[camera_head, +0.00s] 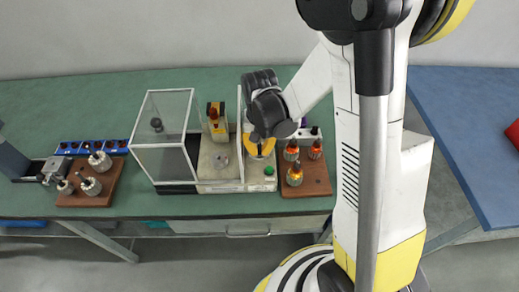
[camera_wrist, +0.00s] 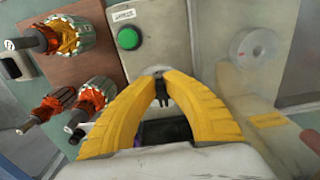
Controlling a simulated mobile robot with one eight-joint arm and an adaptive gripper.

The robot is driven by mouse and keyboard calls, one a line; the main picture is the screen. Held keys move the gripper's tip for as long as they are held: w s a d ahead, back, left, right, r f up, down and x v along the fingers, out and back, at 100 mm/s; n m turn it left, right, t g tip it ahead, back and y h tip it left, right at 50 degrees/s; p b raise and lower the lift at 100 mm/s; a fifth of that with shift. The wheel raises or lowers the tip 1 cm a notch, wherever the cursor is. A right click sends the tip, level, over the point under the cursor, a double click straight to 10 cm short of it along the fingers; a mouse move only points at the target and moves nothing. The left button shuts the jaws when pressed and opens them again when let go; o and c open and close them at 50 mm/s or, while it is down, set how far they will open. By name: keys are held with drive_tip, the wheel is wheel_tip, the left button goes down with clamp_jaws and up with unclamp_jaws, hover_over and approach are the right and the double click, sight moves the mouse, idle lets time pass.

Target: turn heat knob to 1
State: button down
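My gripper (camera_wrist: 161,76) is at the face of the pale machine panel (camera_wrist: 150,15), below the green button (camera_wrist: 128,38). Its yellow fingers curve in and their tips are close together. A small dark part (camera_wrist: 162,92) shows between the tips. It may be the heat knob, but the fingers cover most of it and I cannot read its setting or any scale. In the head view my gripper (camera_head: 260,147) is over the right part of the machine (camera_head: 220,188), just above the green button (camera_head: 269,171). The knob is hidden there.
A wooden board (camera_head: 318,188) with several copper-wound armatures stands close on the right. A clear-walled box (camera_head: 160,150) is on the left of the machine. Another board (camera_head: 72,200) with metal parts is at far left. The green table (camera_head: 110,90) is clear behind.

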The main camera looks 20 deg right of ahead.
drive_tip(key=shift+n, duration=0.3)
drive_tip(key=n, duration=0.2)
drive_tip(key=n+b, duration=0.1)
drive_tip(key=n, duration=0.1)
drive_tip(key=shift+d, duration=0.4)
drive_tip(key=n, duration=0.4)
drive_tip(key=n+b, duration=0.1)
drive_tip(key=shift+w+d+n, duration=0.1)
drive_tip(key=shift+d+n, duration=0.25)
drive_tip(key=shift+n, duration=0.05)
drive_tip(key=n, duration=0.4)
drive_tip(key=shift+w+d+n+b, duration=0.25)
drive_tip(key=shift+n+b, duration=0.05)
drive_tip(key=shift+b, duration=0.05)
drive_tip(key=n, duration=0.4)
drive_tip(key=shift+w+d+n, duration=0.15)
drive_tip(key=shift+w+n, duration=0.15)
drive_tip(key=shift+n, duration=0.1)
drive_tip(key=c, duration=1.8)
unclamp_jaws()
drive_tip(key=shift+o, duration=0.2)
